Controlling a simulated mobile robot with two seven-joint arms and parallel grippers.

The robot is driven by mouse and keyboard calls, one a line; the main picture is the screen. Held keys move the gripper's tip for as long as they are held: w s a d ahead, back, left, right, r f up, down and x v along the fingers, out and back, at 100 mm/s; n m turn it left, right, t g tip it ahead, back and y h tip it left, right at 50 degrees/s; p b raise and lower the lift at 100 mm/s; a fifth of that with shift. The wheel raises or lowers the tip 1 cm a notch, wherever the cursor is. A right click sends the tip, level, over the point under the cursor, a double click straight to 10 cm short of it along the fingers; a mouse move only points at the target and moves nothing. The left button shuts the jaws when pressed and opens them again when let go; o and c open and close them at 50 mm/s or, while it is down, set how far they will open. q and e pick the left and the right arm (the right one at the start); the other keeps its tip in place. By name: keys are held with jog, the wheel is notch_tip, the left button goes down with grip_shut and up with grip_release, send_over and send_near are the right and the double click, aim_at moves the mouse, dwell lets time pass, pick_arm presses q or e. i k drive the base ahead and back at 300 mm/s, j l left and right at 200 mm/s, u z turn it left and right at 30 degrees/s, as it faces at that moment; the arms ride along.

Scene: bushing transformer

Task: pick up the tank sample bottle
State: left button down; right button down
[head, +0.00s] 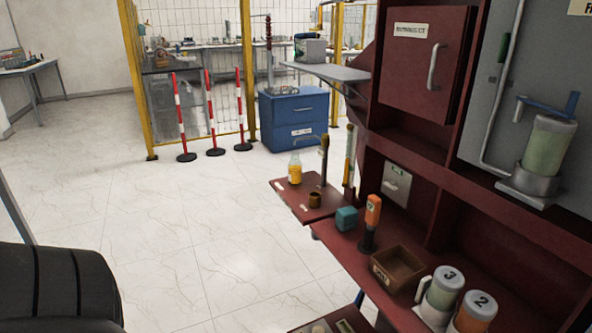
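A small clear bottle (295,169) with yellow-orange liquid stands upright on the dark red side shelf (293,199). No label on it can be read, so I cannot tell for sure that it is the tank sample bottle. Two clear jars with numbered lids, jar 3 (442,291) and jar 2 (475,313), stand on the lower red ledge at the lower right. Neither of my grippers is in view.
A small brown cup (315,200) and an upright rod stand near the bottle. A teal block (346,218), an orange-handled tool (371,222) and an open brown box (397,267) line the ledge. A blue cabinet (294,118) stands behind. The tiled floor at left is clear.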

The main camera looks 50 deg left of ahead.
aim_at(295, 165)
jog(key=u, duration=1.5)
jog(key=i+j+u, duration=0.1)
jog(key=i+j, duration=0.5)
jog(key=i+j+u, duration=0.15)
jog(key=i+j, duration=0.4)
jog(key=i, duration=0.15)
